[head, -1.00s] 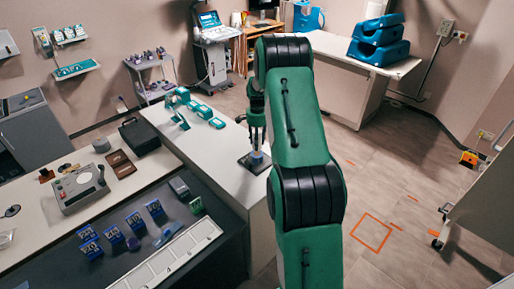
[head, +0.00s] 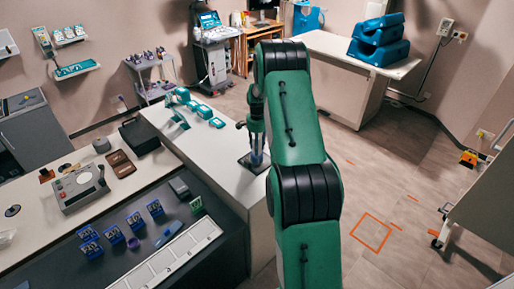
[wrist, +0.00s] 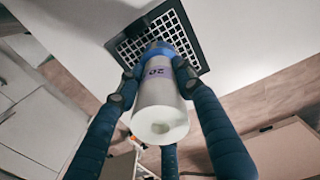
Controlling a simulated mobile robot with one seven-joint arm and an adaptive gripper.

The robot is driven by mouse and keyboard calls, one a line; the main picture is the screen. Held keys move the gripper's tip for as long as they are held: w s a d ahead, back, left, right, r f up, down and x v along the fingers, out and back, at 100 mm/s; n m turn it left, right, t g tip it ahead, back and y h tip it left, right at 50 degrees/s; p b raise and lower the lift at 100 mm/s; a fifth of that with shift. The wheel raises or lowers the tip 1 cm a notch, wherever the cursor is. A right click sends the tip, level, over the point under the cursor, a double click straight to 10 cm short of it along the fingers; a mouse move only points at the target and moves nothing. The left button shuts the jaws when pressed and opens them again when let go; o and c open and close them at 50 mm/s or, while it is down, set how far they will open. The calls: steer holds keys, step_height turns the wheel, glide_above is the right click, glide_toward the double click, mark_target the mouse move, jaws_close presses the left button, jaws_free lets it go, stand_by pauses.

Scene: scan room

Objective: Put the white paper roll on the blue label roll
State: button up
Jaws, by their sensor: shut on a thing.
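The white paper roll (wrist: 160,105), with a purple print on its side, is held between the fingers of my gripper (wrist: 157,82) in the wrist view. Its near end with the core hole faces the camera. A blue roll (wrist: 156,50), seemingly the blue label roll, shows past its far end, over a black grid tray (wrist: 190,35). Whether the two rolls touch cannot be told. In the head view my gripper (head: 256,132) is above the tray (head: 244,163) at the counter's right edge, and the rolls there are small and partly hidden by my arm.
The white counter (head: 205,150) carries teal devices (head: 203,111) farther back. The nearer dark worktop holds several blue number stands (head: 134,220) and a long white tray (head: 185,255). A grey machine (head: 80,188) sits at left. Open floor lies right of my arm.

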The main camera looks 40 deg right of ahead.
steer(key=o, duration=1.2)
steer(key=shift+f, duration=0.15)
step_height(320, 180, up, 12)
steer(key=shift+r, duration=0.15)
stand_by(0.4)
